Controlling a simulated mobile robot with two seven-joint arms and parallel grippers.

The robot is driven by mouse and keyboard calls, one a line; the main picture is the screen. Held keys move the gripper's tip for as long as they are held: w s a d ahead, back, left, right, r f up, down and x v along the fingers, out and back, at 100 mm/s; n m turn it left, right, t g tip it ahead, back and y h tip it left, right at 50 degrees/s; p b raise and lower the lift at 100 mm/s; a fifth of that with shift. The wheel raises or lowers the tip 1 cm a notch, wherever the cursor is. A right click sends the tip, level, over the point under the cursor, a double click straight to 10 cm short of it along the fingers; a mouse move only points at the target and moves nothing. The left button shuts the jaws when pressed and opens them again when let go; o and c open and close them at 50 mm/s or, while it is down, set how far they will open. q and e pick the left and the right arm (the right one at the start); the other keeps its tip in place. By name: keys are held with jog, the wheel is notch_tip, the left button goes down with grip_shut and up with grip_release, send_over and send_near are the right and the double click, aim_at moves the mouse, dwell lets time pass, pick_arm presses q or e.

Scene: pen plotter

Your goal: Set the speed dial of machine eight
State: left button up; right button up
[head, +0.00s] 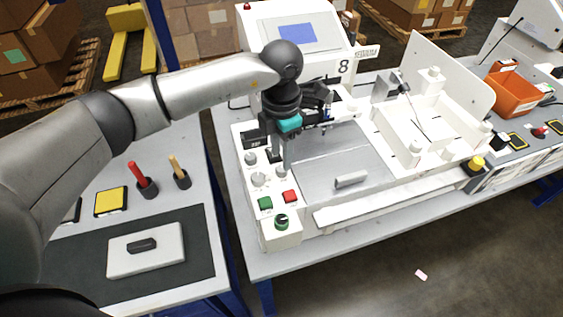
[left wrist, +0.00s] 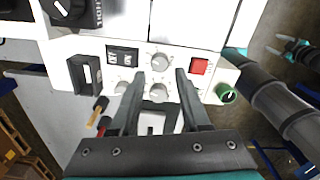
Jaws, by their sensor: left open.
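The control panel of machine eight carries several grey dials. One dial (head: 258,179) is left of my left gripper (head: 281,158), and another (head: 281,170) is right by its fingertips. In the left wrist view, my left gripper (left wrist: 166,82) is open, with its fingers apart over the dials. One grey dial (left wrist: 158,92) shows between the fingers and another (left wrist: 160,62) just beyond them. I cannot tell whether a finger touches a dial, or which is the speed dial. My right gripper (left wrist: 287,47) shows small in the left wrist view, its fingers apart and empty.
The panel also has a green button (head: 265,203), a red button (head: 289,196) and a green knob (head: 281,222). The "8" sign (head: 344,66) stands behind. A grey plotter bed (head: 335,155) lies to the right. A separate table at left holds pen cups and a dark mat.

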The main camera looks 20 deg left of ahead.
aim_at(281, 168)
pick_arm(q)
jog(key=shift+f, duration=2.3)
grip_shut()
